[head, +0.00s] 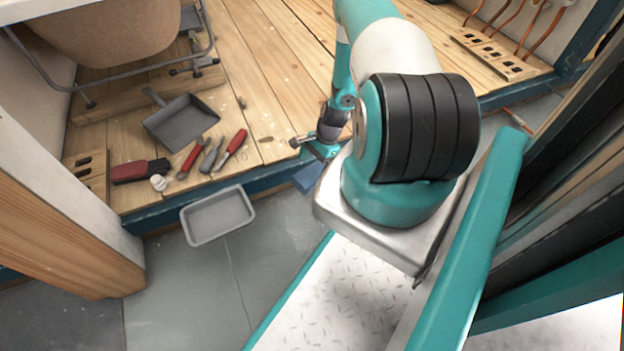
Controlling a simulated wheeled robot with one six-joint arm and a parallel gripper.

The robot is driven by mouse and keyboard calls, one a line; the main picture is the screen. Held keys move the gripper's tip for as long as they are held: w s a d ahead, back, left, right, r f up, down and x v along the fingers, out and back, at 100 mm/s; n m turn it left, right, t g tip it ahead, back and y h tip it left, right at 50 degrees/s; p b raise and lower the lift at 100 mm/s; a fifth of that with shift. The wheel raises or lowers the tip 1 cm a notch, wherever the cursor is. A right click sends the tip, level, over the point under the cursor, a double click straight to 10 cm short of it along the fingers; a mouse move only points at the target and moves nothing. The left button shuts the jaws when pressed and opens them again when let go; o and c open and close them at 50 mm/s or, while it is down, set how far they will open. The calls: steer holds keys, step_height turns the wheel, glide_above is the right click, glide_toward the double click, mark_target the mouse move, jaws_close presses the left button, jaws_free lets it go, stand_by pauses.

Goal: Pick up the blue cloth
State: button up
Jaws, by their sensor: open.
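A flat blue patch that looks like the blue cloth (307,178) lies low beside the platform's front edge in the head view. My own base and arm hide part of it, so its full shape cannot be told. My gripper (306,146) is small in this view, above the platform's front edge and just behind the blue cloth in the picture. It appears open and apart from the cloth, with nothing visible in it. Its exact height above the cloth cannot be told.
A grey tray (218,216) sits on the floor left of the cloth. On the wooden platform (270,75) are a dustpan (182,121), a red-and-black brush (140,171), red-handled tools (231,150) and a small white item (158,182). Copper pipes (537,20) stand at back right.

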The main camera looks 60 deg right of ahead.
mark_target(312, 174)
steer(key=b+x, duration=0.1)
steer(key=x, duration=0.1)
steer(key=b+x, duration=0.2)
steer(key=shift+s+f, duration=0.15)
steer(key=shift+f, duration=0.3)
steer(key=shift+r, duration=0.15)
steer(key=c, duration=0.9)
steer(key=shift+r, duration=0.15)
steer(key=shift+c, duration=0.2)
step_height(312, 174, up, 20)
steer(key=p, duration=1.1)
